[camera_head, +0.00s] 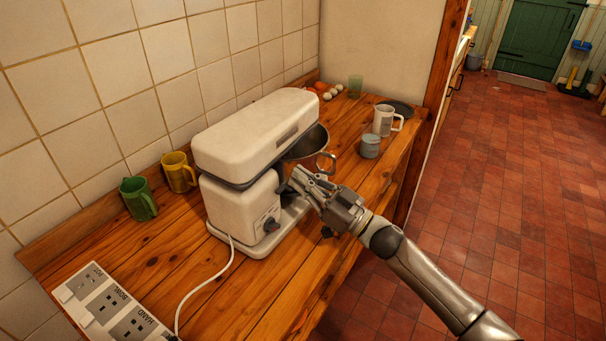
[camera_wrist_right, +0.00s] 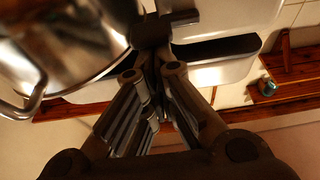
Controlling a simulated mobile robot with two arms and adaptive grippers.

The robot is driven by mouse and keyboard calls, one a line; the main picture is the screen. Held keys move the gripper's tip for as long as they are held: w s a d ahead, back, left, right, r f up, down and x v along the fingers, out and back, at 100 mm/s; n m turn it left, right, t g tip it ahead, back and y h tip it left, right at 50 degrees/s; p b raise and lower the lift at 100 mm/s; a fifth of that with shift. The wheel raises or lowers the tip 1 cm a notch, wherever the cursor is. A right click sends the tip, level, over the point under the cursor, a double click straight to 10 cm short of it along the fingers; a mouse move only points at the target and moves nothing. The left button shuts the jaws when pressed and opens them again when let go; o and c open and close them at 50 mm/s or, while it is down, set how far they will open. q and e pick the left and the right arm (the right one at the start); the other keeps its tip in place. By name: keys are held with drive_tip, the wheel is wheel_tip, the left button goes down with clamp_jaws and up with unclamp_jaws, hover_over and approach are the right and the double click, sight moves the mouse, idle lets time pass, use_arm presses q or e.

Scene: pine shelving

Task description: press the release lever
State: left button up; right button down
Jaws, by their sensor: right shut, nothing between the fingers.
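A cream stand mixer (camera_head: 245,145) stands on the wooden counter, with a steel bowl (camera_head: 307,143) under its head. My right gripper (camera_head: 296,180) is shut and empty, its fingertips close against the side of the mixer between base and bowl. In the right wrist view the shut fingers (camera_wrist_right: 158,68) point at a dark block with a short bar (camera_wrist_right: 160,30), which looks like the release lever. The fingertips overlap it there; I cannot tell whether they touch. In the head view the gripper mostly hides this spot. My left gripper is not in view.
A dark knob (camera_head: 271,224) is on the mixer base. A white cord runs to a socket strip (camera_head: 108,305). Green (camera_head: 138,198) and yellow (camera_head: 179,172) mugs stand behind. A white jug (camera_head: 384,120) and blue-grey tin (camera_head: 370,146) stand beyond the bowl.

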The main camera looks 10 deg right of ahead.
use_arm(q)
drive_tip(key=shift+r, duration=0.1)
